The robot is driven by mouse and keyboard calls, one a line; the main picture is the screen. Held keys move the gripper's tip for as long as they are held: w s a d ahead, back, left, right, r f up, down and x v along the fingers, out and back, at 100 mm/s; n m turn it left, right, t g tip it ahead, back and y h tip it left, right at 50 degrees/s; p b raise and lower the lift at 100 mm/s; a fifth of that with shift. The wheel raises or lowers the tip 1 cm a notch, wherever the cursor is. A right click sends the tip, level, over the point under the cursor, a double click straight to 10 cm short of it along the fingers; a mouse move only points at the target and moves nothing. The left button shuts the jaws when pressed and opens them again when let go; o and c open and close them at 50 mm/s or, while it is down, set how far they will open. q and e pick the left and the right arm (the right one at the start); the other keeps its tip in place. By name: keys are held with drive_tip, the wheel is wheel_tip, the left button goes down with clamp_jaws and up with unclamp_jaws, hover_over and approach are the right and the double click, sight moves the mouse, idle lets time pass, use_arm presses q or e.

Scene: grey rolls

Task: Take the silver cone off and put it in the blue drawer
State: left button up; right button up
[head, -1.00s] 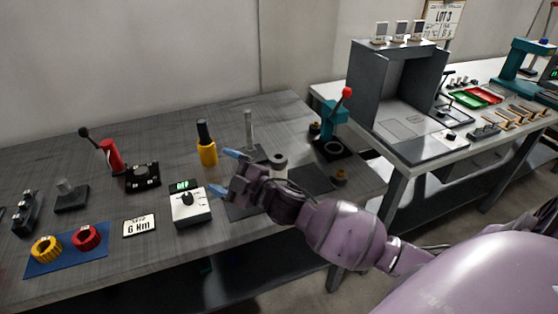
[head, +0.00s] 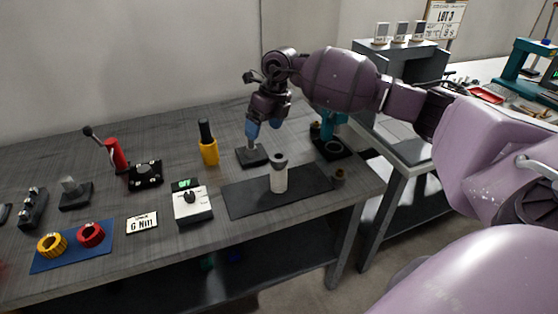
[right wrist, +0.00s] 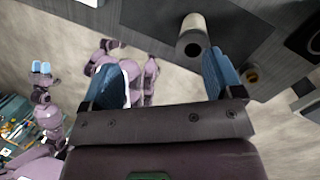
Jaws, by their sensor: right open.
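My right gripper (head: 263,130) is open, its blue fingers pointing down above a small black base (head: 252,156) on the grey table. The slim silver post on that base is mostly hidden behind the fingers. In the right wrist view the gap between the fingers (right wrist: 168,82) looks empty. A grey-white roll (head: 279,178) with a dark hole in its top stands upright on a dark mat, in front of the gripper; it also shows in the right wrist view (right wrist: 192,36). I cannot pick out a silver cone or a blue drawer for certain.
A yellow bottle-like object (head: 208,148), a white dial box (head: 192,205) and a teal press (head: 333,135) stand around the gripper. Red and yellow rings (head: 52,245) lie on a blue mat at left. The dark mat (head: 240,197) has bare room.

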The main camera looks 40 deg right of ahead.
drive_tip(key=s+d+g+h, duration=0.1)
drive_tip(key=d+h, duration=0.1)
drive_tip(key=d, duration=0.1)
hover_over(278, 158)
drive_tip(key=s, duration=0.1)
drive_tip(key=shift+f, duration=3.25)
drive_tip(key=shift+m+g+h, duration=0.3)
drive_tip(key=shift+m, duration=0.1)
drive_tip(key=f, duration=0.4)
drive_tip(key=shift+a+f, duration=0.3)
drive_tip(key=shift+a, duration=0.05)
drive_tip(key=shift+f, duration=0.25)
drive_tip(key=shift+c, duration=0.5)
